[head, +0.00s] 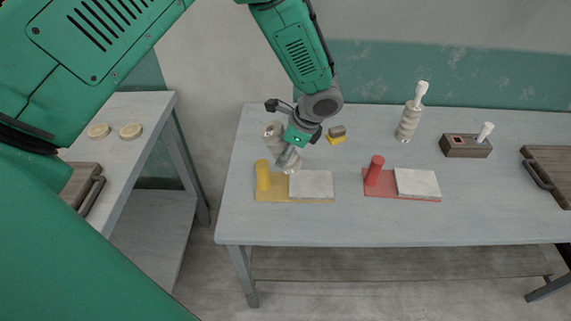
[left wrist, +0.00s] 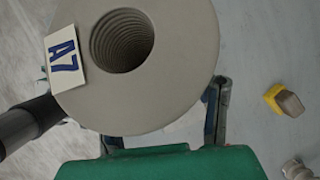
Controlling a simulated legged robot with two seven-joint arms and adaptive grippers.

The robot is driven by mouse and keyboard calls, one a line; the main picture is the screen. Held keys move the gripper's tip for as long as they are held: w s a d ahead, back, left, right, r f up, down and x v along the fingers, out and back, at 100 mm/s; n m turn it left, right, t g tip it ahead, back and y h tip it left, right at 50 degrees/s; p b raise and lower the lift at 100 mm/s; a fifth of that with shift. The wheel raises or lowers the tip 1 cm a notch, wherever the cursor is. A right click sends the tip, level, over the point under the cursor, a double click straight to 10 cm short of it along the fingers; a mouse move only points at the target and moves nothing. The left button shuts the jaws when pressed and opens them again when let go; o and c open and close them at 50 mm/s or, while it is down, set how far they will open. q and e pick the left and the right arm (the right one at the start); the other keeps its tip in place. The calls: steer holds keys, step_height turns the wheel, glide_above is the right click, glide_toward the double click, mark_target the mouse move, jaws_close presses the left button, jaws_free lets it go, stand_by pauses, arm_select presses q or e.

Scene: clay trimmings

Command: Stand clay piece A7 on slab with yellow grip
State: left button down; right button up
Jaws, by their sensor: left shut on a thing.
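Clay piece A7 is a grey-beige cylinder (head: 271,131) with a round hole in its end. In the left wrist view its end face (left wrist: 185,60) fills the top, with a white A7 tag at its left. My left gripper (head: 290,154) is shut on it and partly hides it in the head view. The piece looks tilted there, over the back edge of the yellow board. The slab with yellow grip is a pale grey slab (head: 312,184) on a yellow board, with an upright yellow grip (head: 263,176) at its left. I cannot tell whether the piece touches it. My right gripper is not in view.
A red-gripped slab (head: 418,183) lies to the right. Behind stand a beige cylinder with a white top (head: 408,121), a grey-and-yellow block (head: 337,138) and a brown box with a white lever (head: 464,146). The table front (head: 350,225) is clear.

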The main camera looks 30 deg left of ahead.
mark_target(299, 160)
arm_select(q)
steer(key=shift+r, duration=1.1)
steer(key=m+t+y+b, duration=0.1)
steer(key=m+b, duration=0.1)
steer(key=b, duration=0.1)
steer(key=w+d+m+t+y+b, duration=0.1)
steer(key=m+b, duration=0.1)
steer(key=b, duration=0.1)
steer(key=d+m+y+b, duration=0.1)
steer(key=m+b, duration=0.2)
steer(key=shift+w+d+r+t, duration=0.15)
steer(key=shift+w+d+t, duration=0.1)
steer(key=shift+t, duration=0.15)
steer(key=shift+d+r+m+t+y+b, duration=0.1)
steer(key=shift+d+m+t+y+b, duration=0.25)
steer(key=shift+m+b, duration=0.2)
steer(key=f, duration=0.6)
steer(key=shift+w+a+f+b, duration=0.1)
steer(key=shift+a+f+b, duration=0.05)
steer(key=shift+a+b, duration=0.2)
step_height(299, 160, down, 3)
steer(key=shift+d+f, duration=0.1)
steer(key=shift+d, duration=0.1)
